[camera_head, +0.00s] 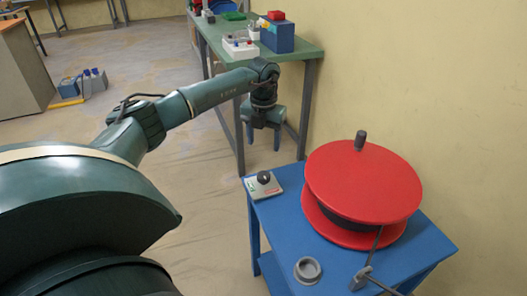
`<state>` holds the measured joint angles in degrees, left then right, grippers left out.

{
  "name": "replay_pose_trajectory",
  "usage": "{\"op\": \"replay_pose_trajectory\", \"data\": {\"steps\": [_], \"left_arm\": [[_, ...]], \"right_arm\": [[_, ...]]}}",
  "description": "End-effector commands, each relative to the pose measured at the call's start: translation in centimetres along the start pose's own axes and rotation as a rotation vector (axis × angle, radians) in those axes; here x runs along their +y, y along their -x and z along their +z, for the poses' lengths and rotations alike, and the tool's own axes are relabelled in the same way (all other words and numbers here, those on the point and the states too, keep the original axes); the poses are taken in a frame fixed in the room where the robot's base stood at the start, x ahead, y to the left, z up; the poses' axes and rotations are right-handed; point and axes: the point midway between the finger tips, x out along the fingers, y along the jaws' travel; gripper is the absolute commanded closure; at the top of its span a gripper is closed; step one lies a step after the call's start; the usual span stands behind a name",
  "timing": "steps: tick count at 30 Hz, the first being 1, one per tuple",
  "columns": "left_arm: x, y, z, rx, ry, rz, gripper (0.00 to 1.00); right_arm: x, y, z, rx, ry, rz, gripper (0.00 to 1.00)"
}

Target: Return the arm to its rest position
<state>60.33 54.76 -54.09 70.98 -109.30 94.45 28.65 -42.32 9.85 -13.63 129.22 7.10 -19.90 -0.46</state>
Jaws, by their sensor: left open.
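My left arm (205,95) reaches in from the left, stretched out toward the green table. My left gripper (263,140) hangs at its end with fingers pointing down. It is open, with nothing seen between its fingers. In the picture it shows above the far left corner of the blue table, in front of the green table's legs. My right gripper is not in view.
The blue table (278,222) holds a red reel (365,180), a small box with a black knob (263,184) and a grey ring (307,269). The green table (228,37) behind carries a blue box (277,36) and a white socket box (240,48).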

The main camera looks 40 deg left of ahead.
Motion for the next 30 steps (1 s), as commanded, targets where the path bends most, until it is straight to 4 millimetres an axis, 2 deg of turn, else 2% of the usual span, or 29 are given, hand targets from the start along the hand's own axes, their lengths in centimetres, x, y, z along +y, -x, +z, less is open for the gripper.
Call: {"op": "replay_pose_trajectory", "data": {"steps": [5,22,26,30], "left_arm": [[0.0,1.0,0.0,0.0,0.0,-0.001,0.4],[0.0,1.2,0.0,0.0,0.0,0.0,0.4],[0.0,3.4,0.0,0.0,0.0,0.0,0.4],[0.0,7.7,0.0,0.0,0.0,0.0,0.4]], "right_arm": [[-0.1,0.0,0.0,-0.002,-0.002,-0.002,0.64],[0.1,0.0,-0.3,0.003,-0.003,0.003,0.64],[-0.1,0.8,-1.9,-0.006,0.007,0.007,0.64],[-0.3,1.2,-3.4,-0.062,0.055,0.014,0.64]]}}
